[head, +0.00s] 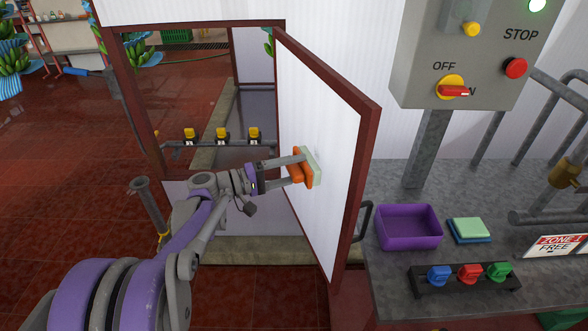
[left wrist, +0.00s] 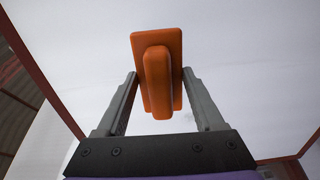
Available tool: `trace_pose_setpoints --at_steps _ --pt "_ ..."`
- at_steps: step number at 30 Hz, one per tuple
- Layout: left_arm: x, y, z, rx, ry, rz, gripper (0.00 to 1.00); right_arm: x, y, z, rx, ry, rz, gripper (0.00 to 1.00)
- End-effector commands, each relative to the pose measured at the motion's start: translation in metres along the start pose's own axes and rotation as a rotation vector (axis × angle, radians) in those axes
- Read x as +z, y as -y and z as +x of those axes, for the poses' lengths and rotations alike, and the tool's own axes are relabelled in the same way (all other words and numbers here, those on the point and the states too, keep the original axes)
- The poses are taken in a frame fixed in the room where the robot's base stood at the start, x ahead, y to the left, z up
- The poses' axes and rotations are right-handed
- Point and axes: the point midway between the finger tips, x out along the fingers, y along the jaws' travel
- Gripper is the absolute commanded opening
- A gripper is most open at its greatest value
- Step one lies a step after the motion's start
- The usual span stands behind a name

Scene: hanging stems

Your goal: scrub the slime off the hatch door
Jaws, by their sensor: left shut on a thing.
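The hatch door (head: 325,115) is a white panel with a dark red frame, swung open on the right of the hatch opening. My left gripper (head: 297,168) is shut on the orange handle of a scrubber (head: 303,178). The scrubber has a pale green pad (head: 315,165) on its far side, at or very near the white door face; contact is not certain. In the left wrist view, the orange scrubber (left wrist: 157,72) sits between the two fingers, with the white door (left wrist: 235,75) behind it. I make out no clear slime; the scrubber hides part of the door. My right gripper is out of view.
Right of the door, a grey counter (head: 385,290) bears a purple bin (head: 408,228), a green-topped sponge (head: 468,230) and a rack of coloured items (head: 465,277). A control box (head: 475,65) stands above. Yellow-topped valves (head: 222,136) line a pipe behind the opening.

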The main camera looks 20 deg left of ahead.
Motion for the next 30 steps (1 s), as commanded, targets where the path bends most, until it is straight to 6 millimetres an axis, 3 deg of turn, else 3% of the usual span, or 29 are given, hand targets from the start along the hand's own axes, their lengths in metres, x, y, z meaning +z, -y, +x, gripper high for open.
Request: trace_pose_setpoints --at_steps 30 --pt "0.0 0.0 0.019 0.001 0.001 0.0 0.25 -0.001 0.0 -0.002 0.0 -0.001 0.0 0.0"
